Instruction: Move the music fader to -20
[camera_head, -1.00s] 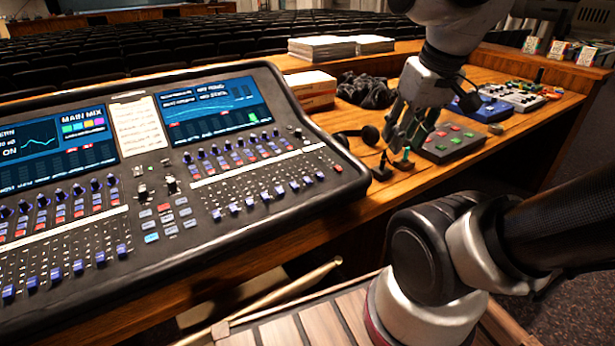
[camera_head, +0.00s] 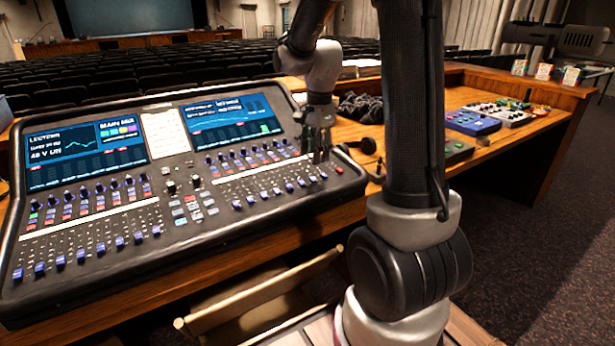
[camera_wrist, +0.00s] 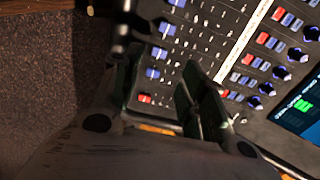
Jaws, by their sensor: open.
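The mixing desk (camera_head: 100,222) stands on the wooden table, with two screens at its back and rows of blue fader caps at its front. The right fader bank (camera_head: 276,191) runs to the desk's right end. Which cap is the music fader cannot be told, as labels and scale marks are too small. My gripper (camera_head: 318,150) is open and empty, pointing down by the right end of the desk. The wrist view shows my gripper's fingers (camera_wrist: 165,90) apart, with blue fader caps (camera_wrist: 152,73) beyond and between them. Contact cannot be told.
Dark cables (camera_head: 362,106) lie behind my arm, which hides part of the table. Seats fill the hall behind.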

